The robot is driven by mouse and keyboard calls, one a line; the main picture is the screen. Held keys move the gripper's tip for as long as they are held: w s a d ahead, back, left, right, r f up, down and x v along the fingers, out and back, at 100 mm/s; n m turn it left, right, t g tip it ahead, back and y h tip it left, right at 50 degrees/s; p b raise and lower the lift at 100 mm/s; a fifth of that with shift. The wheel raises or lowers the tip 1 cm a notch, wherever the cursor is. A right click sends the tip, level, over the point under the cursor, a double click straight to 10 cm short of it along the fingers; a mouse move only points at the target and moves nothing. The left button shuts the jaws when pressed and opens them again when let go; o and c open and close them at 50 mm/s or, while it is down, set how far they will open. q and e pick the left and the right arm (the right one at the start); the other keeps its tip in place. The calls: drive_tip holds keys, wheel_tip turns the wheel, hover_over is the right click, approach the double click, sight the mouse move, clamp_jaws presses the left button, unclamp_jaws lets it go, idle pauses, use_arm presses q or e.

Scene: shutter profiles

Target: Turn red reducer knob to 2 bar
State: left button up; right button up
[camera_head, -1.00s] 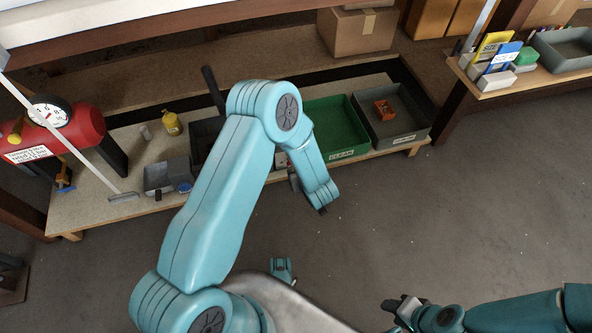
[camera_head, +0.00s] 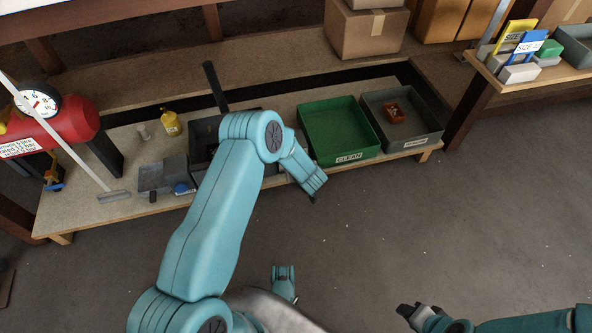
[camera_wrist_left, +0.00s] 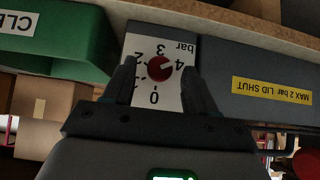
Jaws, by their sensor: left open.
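The red reducer knob (camera_wrist_left: 160,68) shows in the left wrist view on a white dial plate (camera_wrist_left: 143,48) marked 0 to 4 and bar, with the figures upside down. Its exact setting is too small to read. My left gripper (camera_wrist_left: 160,64) is open, one dark finger on each side of the knob; I cannot tell whether either touches it. In the head view the knob is hidden, and my left arm reaches over the bench front. My right gripper (camera_head: 408,312) is at the lower right, apart from the bench; its jaws are unclear.
A grey panel with a yellow label reading MAX 2 bar LID SHUT (camera_wrist_left: 272,90) is beside the dial. A green CLEAN tray (camera_head: 362,158) and a grey tray (camera_head: 428,144) are on the bench. A red tank with a gauge (camera_head: 80,122) stands left. The front floor is clear.

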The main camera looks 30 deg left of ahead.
use_arm(q)
drive_tip(key=shift+w+a+f, duration=0.15)
drive_tip(key=shift+a+f, duration=0.05)
drive_tip(key=c, duration=1)
drive_tip(key=shift+c, duration=0.2)
